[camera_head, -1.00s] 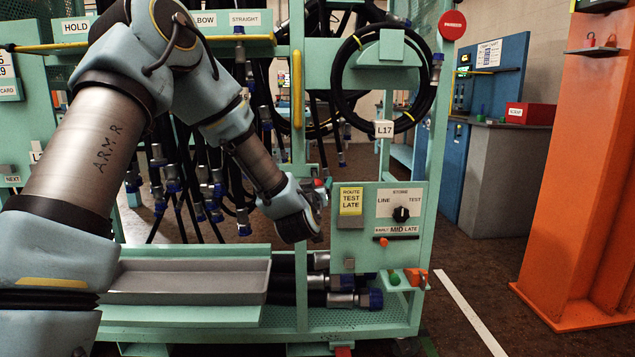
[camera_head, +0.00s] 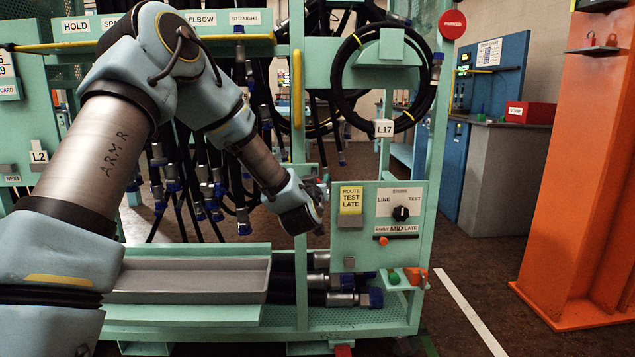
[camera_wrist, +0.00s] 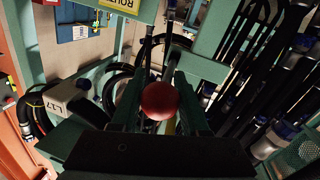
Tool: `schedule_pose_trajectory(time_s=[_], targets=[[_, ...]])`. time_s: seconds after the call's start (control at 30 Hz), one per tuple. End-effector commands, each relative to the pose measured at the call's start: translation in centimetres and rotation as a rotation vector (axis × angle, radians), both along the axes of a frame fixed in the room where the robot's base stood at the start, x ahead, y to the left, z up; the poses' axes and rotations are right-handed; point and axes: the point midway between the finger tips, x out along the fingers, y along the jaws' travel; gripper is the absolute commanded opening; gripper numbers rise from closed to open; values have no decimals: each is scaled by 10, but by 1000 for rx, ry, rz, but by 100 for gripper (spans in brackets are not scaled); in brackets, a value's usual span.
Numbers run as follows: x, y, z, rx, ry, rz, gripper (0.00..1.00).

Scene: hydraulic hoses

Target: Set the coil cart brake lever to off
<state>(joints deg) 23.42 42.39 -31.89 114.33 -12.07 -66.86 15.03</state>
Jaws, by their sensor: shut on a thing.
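A round red knob (camera_wrist: 159,101) shows in the middle of the wrist view, and I take it for the end of the brake lever. My gripper (camera_wrist: 158,88) is shut on it, with one dark finger on each side. The lever's shaft and any on or off marking are hidden. In the head view my gripper (camera_head: 316,208) is at the left edge of the cart's control panel (camera_head: 415,247), beside the post. The knob cannot be made out there.
The panel bears a yellow route card (camera_head: 350,200), a black selector knob (camera_head: 401,213) and an orange slider (camera_head: 383,240). A coiled black hose (camera_head: 338,88) hangs above, tagged L17. A grey tray (camera_head: 190,262) lies below my arm. Floor is clear to the right, before an orange post (camera_head: 572,170).

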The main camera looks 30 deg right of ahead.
Motion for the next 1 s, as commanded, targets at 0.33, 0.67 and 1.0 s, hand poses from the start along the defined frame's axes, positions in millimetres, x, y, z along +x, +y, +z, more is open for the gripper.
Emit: schedule_pose_trajectory(time_s=[0.33,0.67,1.0], targets=[[0,0,0,0,0,0,0],[0,0,0,0,0,0,0],[0,0,0,0,1,-1,0]])
